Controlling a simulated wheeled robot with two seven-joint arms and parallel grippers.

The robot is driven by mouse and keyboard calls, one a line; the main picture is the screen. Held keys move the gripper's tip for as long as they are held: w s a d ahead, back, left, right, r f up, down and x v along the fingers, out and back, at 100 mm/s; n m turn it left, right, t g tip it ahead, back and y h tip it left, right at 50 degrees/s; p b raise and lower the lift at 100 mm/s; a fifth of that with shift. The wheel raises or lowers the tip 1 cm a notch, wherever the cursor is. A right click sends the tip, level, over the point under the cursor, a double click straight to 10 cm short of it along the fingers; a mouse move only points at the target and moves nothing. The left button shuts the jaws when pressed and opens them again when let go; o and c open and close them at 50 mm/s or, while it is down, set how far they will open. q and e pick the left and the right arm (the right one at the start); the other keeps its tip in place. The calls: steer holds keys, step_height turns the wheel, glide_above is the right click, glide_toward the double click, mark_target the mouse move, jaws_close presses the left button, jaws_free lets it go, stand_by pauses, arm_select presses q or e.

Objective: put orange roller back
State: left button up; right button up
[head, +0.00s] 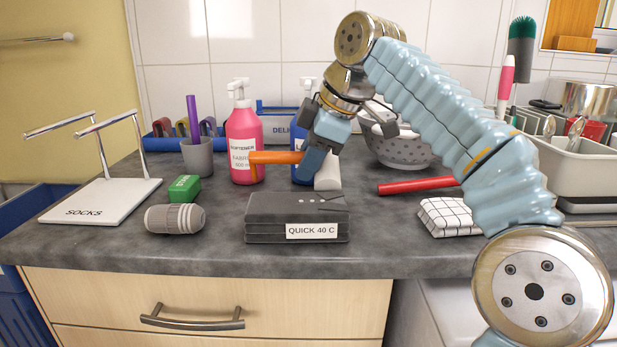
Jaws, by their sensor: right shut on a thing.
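An orange rod-shaped handle (274,157), which I take for the orange roller, is held level above the counter, in front of the pink softener bottle (243,135). My right gripper (308,161) comes down from the upper right and is shut on its right end. A pale, rounded piece (328,172) shows just right of the fingers; I cannot tell if it is part of the roller. The fingers partly cover a blue bottle (300,172) behind them. My left gripper is not in view.
A dark box labelled QUICK 40 C (265,231) lies in front. A grey cup (197,158), green block (184,188), grey sock roll (175,219) and white SOCKS stand (100,200) are left. A blue tray (158,141), colander (400,152), red rod (417,186) and checked cloth (450,217) surround.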

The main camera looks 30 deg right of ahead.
steer(key=shift+w+d+f+b, duration=0.15)
steer(key=shift+f+b, duration=0.15)
steer(key=shift+f, duration=0.55)
steer(key=g+p, duration=0.1)
steer(key=p, duration=0.1)
steer(key=w+r+g+y+p, duration=0.1)
steer(key=shift+d+m+p, duration=0.2)
steer(key=shift+m+p, duration=0.1)
steer(key=shift+p, duration=0.05)
steer(key=shift+f+g+y, duration=0.3)
steer(key=shift+g, duration=0.2)
steer(key=shift+s+f+b, duration=0.15)
steer(key=shift+f+b, duration=0.2)
steer(key=shift+f, duration=0.6)
steer(key=shift+f, duration=0.15)
steer(key=o, duration=0.9)
steer(key=shift+o, duration=0.2)
